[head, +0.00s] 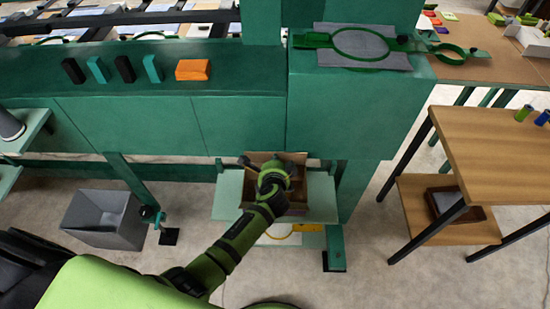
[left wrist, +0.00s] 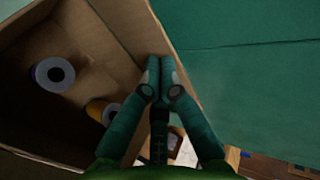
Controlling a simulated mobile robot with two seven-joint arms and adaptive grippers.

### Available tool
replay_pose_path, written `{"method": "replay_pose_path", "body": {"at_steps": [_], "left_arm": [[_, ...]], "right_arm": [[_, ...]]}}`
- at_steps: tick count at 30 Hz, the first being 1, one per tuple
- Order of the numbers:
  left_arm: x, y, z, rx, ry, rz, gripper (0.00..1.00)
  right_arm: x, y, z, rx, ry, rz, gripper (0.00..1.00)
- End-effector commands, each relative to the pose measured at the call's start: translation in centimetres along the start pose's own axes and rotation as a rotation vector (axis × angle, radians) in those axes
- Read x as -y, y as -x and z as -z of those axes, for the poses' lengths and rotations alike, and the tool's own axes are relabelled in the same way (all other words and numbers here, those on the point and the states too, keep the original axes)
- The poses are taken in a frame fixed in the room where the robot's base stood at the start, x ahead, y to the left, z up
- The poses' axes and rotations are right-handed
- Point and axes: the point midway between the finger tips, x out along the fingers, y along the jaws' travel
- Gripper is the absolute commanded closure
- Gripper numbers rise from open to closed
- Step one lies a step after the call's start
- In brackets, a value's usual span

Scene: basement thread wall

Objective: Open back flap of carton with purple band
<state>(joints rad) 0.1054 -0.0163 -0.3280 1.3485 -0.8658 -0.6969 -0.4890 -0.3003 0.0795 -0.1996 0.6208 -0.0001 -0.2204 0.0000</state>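An open brown carton (head: 298,160) stands on a pale green shelf under the green bench in the head view, mostly covered by my left arm. The left wrist view shows its inside wall (left wrist: 112,35) and two thread spools in it, one purplish (left wrist: 52,74) and one orange (left wrist: 101,111). My left gripper (left wrist: 160,62) has its fingers together over a brown panel at the carton's edge, beside the green bench front. No gap or held thing shows between the fingertips; contact with the panel cannot be told. My right gripper is out of view.
The green bench front (head: 155,127) rises close behind the carton. A pale green shelf (head: 227,195) surrounds it. A grey bin (head: 108,218) stands on the floor at left, and a wooden table (head: 500,150) at right.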

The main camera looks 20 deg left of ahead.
Motion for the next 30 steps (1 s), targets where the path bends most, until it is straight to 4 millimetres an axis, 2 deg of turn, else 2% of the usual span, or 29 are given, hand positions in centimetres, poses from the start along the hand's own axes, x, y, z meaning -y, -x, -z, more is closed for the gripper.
{"method": "replay_pose_path", "body": {"at_steps": [1, 4, 6, 10, 22, 30], "left_arm": [[1.1, 0.3, 0.0, 0.001, 0.001, -0.021, 1.0], [1.7, -0.2, 0.0, 0.001, 0.002, -0.056, 1.0], [2.0, -1.4, 0.0, 0.001, 0.002, -0.052, 1.0], [2.3, -2.1, 0.0, 0.0, 0.002, -0.054, 1.0], [2.5, -2.0, 0.0, 0.0, 0.001, -0.054, 1.0], [3.6, -1.4, 0.0, 0.0, 0.001, -0.053, 1.0]], "right_arm": [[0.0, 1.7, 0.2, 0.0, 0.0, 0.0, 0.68], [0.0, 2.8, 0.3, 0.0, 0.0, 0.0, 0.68], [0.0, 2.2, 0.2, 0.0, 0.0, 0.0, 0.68], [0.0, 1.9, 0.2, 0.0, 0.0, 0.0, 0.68], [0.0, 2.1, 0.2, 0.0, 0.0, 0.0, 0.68], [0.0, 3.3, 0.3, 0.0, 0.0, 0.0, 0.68]]}}
